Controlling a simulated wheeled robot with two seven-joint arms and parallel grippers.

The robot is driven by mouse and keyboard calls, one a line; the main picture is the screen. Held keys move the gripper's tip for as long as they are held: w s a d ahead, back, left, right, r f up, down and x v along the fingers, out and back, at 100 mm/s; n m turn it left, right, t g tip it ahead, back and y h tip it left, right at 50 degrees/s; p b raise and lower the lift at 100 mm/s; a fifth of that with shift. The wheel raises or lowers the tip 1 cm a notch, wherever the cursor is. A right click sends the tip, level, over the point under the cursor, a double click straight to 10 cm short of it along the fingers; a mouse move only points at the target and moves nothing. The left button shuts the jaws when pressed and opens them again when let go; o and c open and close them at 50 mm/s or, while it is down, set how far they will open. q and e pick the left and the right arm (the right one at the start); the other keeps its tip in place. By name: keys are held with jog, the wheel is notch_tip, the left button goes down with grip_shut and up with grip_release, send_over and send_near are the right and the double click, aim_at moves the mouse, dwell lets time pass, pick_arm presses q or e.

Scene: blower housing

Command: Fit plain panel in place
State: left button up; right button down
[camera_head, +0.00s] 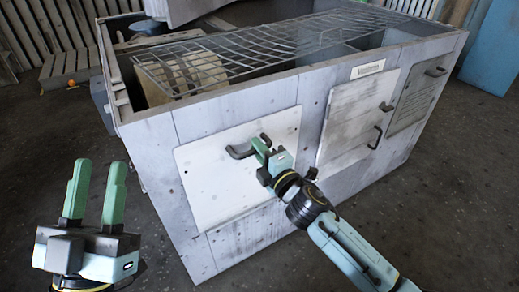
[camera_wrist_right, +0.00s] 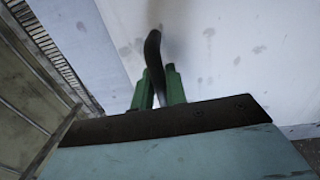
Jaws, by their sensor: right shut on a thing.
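The plain panel (camera_head: 222,180) is a pale, smudged plate with a dark handle (camera_head: 243,150) near its top. It lies against the front face of the grey blower housing (camera_head: 190,122), at the left end. I cannot tell whether it sits flush. My right gripper (camera_head: 262,147) is shut on the handle. In the right wrist view the dark curved handle (camera_wrist_right: 153,55) stands between the green fingers (camera_wrist_right: 160,85), with the pale panel (camera_wrist_right: 230,60) behind. My left gripper (camera_head: 96,190) is open and empty, in front of the housing at the lower left.
A second panel with handles (camera_head: 352,115) and a louvred panel (camera_head: 418,92) are on the housing's front to the right. A wooden pallet (camera_head: 70,68) is at the back left. The floor in front is clear.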

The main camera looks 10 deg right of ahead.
jog(key=c, duration=1.3)
grip_release()
jog(key=shift+w+a+f, duration=0.1)
jog(key=shift+w, duration=0.05)
jog(key=shift+c, duration=0.2)
jog(key=o, duration=0.5)
jog(key=shift+r+p+v, duration=0.15)
jog(key=shift+p+v, duration=0.35)
jog(key=shift+v, duration=1.55)
jog(key=shift+r+p+v, duration=0.1)
jog(key=shift+p+v, duration=0.35)
jog(key=shift+v, duration=1.6)
